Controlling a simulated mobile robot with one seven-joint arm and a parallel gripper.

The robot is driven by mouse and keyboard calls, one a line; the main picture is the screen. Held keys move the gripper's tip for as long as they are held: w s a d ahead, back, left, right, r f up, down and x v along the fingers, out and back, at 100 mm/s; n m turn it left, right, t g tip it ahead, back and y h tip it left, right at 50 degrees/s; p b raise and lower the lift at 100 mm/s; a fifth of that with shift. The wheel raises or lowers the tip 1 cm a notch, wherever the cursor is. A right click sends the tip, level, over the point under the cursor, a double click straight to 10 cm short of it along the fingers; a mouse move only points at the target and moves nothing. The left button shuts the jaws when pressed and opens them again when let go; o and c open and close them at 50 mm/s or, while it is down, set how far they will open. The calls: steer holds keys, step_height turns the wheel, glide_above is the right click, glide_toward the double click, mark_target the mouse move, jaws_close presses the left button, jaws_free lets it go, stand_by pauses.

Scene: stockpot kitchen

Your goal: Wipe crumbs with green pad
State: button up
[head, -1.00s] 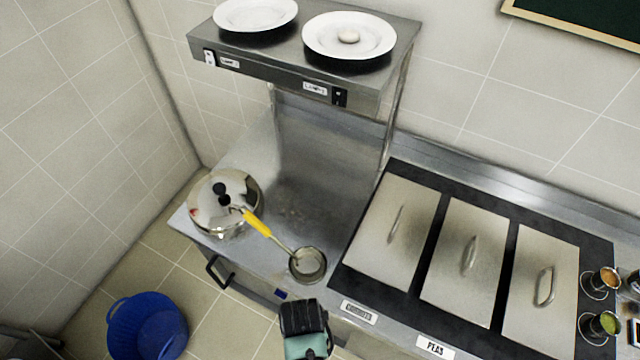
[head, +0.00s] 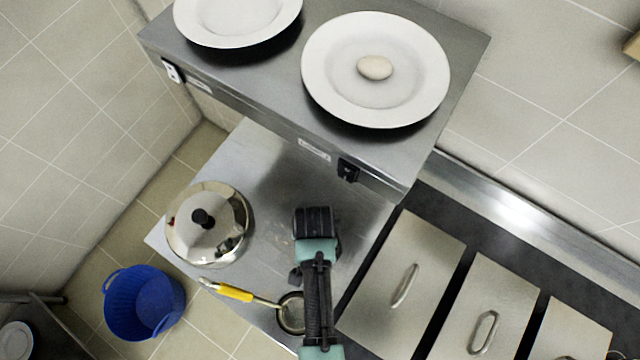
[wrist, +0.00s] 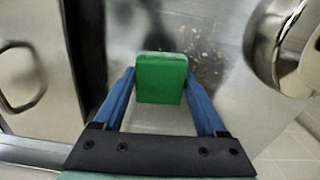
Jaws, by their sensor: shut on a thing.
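In the wrist view, the green pad (wrist: 160,78) sits between the two blue fingers of my gripper (wrist: 160,90), which is shut on it. Light brown crumbs (wrist: 207,62) are scattered on the steel counter just beyond and to the right of the pad. In the head view, my gripper (head: 314,222) is over the counter (head: 275,160) in front of the plate shelf, right of the pot. My arm hides the pad there. I cannot tell whether the pad touches the counter.
A lidded steel pot (head: 208,228) stands left of my gripper. A yellow-handled ladle (head: 236,292) lies near the front edge. The overhead shelf (head: 280,115) carries two plates, the right one with a pale oval item (head: 374,68). Lidded wells (head: 405,285) lie right. A blue basket (head: 143,303) is on the floor.

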steer(key=shift+w+f, duration=0.1)
steer(key=shift+s+f+b, duration=0.25)
steer(key=shift+f+b, duration=0.55)
steer(key=shift+b, duration=0.15)
step_height(320, 180, down, 4)
steer(key=b, duration=0.4)
steer(key=shift+w+f+b, duration=0.1)
steer(key=shift+f+b, duration=0.7)
steer(key=shift+f, duration=0.3)
